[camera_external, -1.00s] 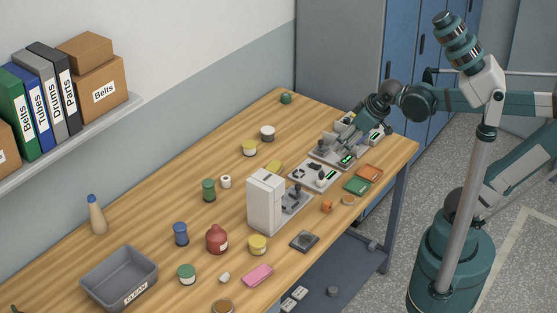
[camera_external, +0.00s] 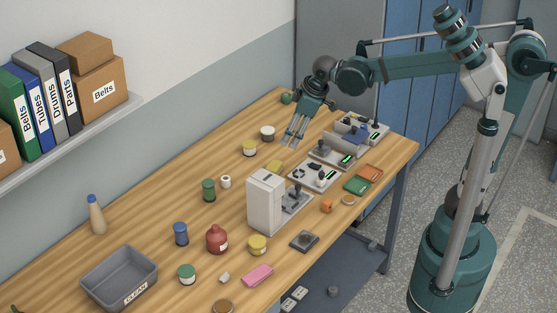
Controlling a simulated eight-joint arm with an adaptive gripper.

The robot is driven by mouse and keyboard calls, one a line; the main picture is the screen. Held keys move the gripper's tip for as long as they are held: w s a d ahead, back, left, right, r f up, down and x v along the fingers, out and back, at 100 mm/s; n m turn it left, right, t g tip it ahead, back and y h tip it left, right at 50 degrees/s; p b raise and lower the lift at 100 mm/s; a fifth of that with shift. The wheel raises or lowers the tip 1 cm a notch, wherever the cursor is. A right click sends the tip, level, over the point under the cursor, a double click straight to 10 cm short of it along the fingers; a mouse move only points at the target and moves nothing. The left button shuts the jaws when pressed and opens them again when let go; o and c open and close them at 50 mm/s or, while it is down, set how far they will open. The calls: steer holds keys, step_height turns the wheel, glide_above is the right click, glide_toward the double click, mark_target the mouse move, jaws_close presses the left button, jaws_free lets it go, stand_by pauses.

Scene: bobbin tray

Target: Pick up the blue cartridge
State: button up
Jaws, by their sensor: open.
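A blue cylinder (camera_external: 181,234) stands upright on the table, left of the red jar. A second blue piece (camera_external: 356,137) sits on a grey device at the back right of the table. I cannot tell from this distance which of the two is the cartridge. My gripper (camera_external: 293,140) is open, with its long fingers pointing down and nothing visible between them. It is over the back part of the table, right of the white-lidded jar and left of the grey devices. It is apart from both blue things.
A white upright machine (camera_external: 265,203) stands mid-table, with several grey devices behind it.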

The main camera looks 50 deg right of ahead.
steer(key=w+a+f+n+g+p, duration=0.1)
steer(key=w+a+f+n, duration=0.1)
steer(key=w+a, duration=0.65)
steer(key=n+g+h+p, duration=0.1)
steer(key=n+g+p, duration=0.2)
steer(key=n, duration=0.4)
glide_toward(179, 226)
steer(key=f, duration=0.5)
steer(key=shift+d, duration=0.3)
steer(key=shift+a+f, duration=0.4)
steer(key=shift+f, duration=0.05)
steer(key=shift+f, duration=0.1)
steer(key=shift+f, duration=1.2)
steer(key=shift+f, duration=0.1)
